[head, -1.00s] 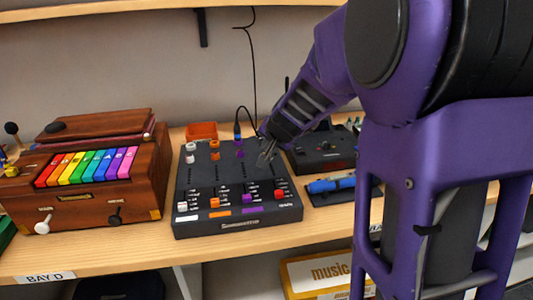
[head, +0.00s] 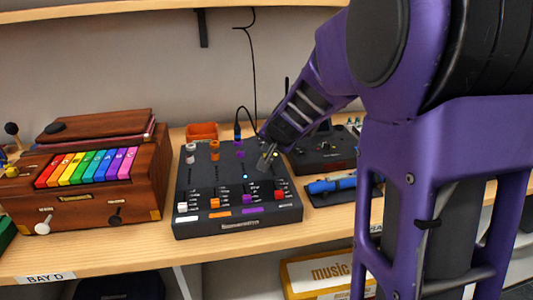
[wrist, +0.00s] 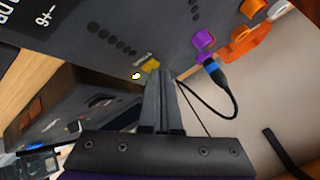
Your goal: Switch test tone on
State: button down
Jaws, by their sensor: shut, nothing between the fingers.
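A dark mixer box (head: 237,228) with knobs and coloured slider caps stands on the wooden shelf; its panel (wrist: 195,15) fills the top of the wrist view. A small yellow switch (wrist: 151,64) with tiny unreadable lettering sits on the panel. A small white light (wrist: 136,76) glows beside it. My gripper (head: 266,158) is over the right rear part of the mixer. In the wrist view its shut, empty fingertips (wrist: 159,75) are right at the yellow switch and cover part of it. I cannot tell if they touch it.
A blue-plugged cable (wrist: 214,70) rises behind the mixer near a purple knob (wrist: 203,40). A wooden box with rainbow keys (head: 87,166) stands left. Another dark device (head: 325,150) and a blue tool (head: 330,184) are close on the right. An orange bin (head: 202,131) is behind.

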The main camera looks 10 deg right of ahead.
jog(key=shift+r+p, duration=0.35)
jog(key=shift+r, duration=0.2)
notch_tip(320, 180, up, 6)
jog(key=p, duration=0.5)
jog(key=shift+p, duration=0.3)
jog(key=shift+a, duration=0.1)
